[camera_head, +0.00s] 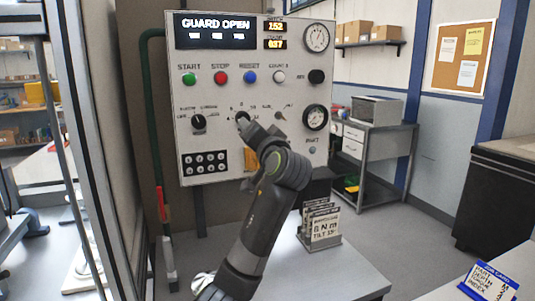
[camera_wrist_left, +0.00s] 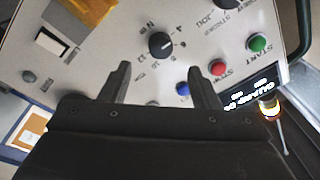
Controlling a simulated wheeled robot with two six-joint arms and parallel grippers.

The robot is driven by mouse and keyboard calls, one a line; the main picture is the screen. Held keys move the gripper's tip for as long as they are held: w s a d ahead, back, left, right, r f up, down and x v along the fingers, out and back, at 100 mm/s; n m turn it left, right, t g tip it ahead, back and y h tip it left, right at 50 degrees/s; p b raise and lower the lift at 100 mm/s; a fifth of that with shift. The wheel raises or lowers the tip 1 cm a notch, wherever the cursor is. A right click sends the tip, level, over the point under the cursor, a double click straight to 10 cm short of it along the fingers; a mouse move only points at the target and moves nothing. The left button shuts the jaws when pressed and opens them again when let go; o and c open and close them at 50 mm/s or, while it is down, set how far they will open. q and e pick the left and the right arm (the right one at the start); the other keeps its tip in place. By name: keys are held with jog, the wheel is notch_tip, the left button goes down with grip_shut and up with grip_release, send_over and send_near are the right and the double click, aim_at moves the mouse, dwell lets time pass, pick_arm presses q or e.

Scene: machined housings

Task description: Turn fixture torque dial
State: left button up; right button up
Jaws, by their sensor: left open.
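The torque dial (camera_wrist_left: 161,44) is a black round knob with a light pointer line, ringed by printed numbers marked N M, on the grey control panel (camera_head: 225,80). In the head view the dial (camera_head: 242,116) is partly hidden by my left arm's end. My left gripper (camera_wrist_left: 160,80) is open, its two dark fingers apart and empty. In the wrist view the dial shows just beyond the fingertips, roughly centred between them, and no contact is visible. In the head view the left gripper (camera_head: 254,128) is in front of the panel at the dial. My right gripper is not in view.
Green, red, blue and white buttons run above the dial, and another black knob (camera_head: 198,122) is to its left. Gauges line the panel's right side. A placard reading 8 N M (camera_head: 323,226) stands on the table (camera_head: 345,272) below. A blue sign (camera_head: 489,282) is at lower right.

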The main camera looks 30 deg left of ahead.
pick_arm(q)
jog(key=b+v, duration=0.1)
jog(key=v, duration=0.8)
jog(key=shift+b, duration=0.4)
jog(key=shift+s+d+f, duration=0.1)
jog(key=shift+s+f, duration=0.05)
